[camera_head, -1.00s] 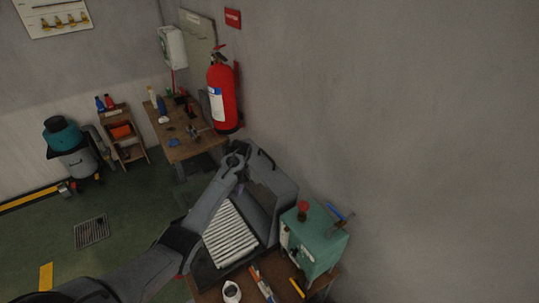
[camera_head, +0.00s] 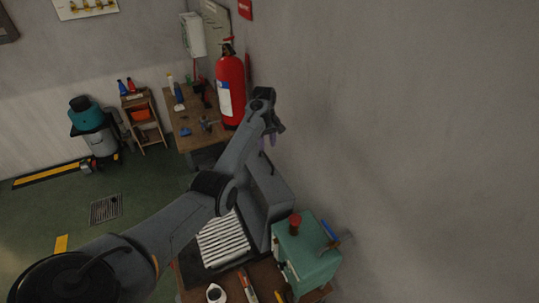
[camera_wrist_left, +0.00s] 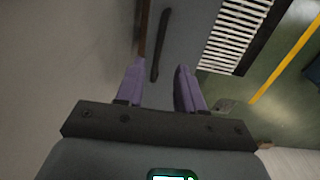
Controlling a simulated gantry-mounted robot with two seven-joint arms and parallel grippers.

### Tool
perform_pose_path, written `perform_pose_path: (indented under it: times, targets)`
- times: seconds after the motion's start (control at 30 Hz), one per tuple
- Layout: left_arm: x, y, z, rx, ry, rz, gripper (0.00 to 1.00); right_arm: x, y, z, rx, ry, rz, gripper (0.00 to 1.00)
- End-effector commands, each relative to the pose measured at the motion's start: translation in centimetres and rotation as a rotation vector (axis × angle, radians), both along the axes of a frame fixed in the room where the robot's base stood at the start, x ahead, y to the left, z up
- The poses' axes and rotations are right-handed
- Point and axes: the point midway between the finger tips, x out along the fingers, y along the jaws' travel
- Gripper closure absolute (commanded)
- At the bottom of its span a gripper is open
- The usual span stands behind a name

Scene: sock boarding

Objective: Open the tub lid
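The tub (camera_head: 268,195) is a grey box below and right of centre in the head view, beside a white ribbed panel. In the left wrist view its grey surface (camera_wrist_left: 187,45) carries a long dark bar handle (camera_wrist_left: 160,45). My left gripper (camera_head: 272,138) is at the tub's far end, by the wall. In the left wrist view, the purple fingers of the left gripper (camera_wrist_left: 158,72) are apart, with the handle showing in the gap ahead, not clasped. My arm hides part of the tub, and I cannot tell how far its lid is raised. My right gripper is not in view.
A green box (camera_head: 306,255) with a red knob stands on the wooden bench close to the tub's right. A white cup-like item (camera_head: 215,293) and tools lie in front. A wooden table (camera_head: 195,120) stands beyond.

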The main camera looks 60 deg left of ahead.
Motion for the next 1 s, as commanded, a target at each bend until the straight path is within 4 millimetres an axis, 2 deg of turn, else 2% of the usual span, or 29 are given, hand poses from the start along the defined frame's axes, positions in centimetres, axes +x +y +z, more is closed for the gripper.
perform_pose_path:
  times: [0.2,0.43,0.63,0.9,1.0]
  targets:
    - [0.1,-0.1,-3.5,-0.002,0.002,-0.001,0.62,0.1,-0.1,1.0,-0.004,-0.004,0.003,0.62]
    - [0.3,-0.1,-6.3,-0.001,0.001,0.001,0.62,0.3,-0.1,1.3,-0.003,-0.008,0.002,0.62]
    - [0.3,-0.1,-7.3,0.000,0.000,0.000,0.62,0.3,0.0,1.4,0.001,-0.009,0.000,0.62]
    - [0.3,-0.1,-7.4,0.001,0.000,0.000,0.62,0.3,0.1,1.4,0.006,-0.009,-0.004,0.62]
    - [0.3,-0.1,-7.4,0.001,0.000,0.000,0.76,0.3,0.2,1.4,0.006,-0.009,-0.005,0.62]
